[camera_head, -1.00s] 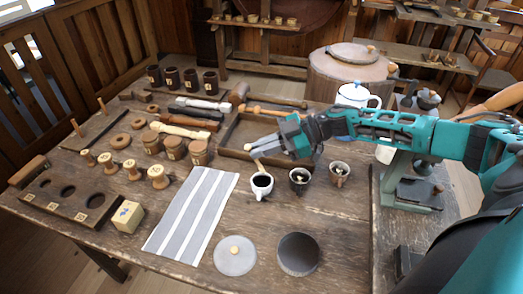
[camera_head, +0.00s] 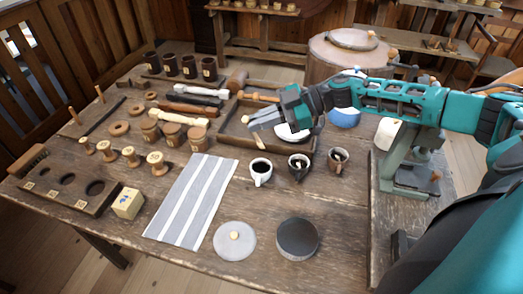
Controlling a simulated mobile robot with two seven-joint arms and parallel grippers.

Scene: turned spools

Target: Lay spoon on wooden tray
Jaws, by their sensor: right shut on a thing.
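My right gripper (camera_head: 256,126) reaches in from the right, over the front part of the wooden tray (camera_head: 228,138). It is shut on a small pale wooden piece, which looks like the spoon (camera_head: 258,140). The fingers hide most of it, and only short pale ends show. I cannot tell whether it touches the tray. The tray is brown with a low rim and stands behind the cups. A white round thing (camera_head: 293,132) shows beside the gripper, partly covered. My left gripper is not in view.
A white cup (camera_head: 261,171), a dark cup (camera_head: 299,168) and a brown cup (camera_head: 338,160) stand in front of the tray. A striped cloth (camera_head: 192,200), a grey lid (camera_head: 234,240) and a dark disc (camera_head: 297,238) lie nearer. The table's right front is clear.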

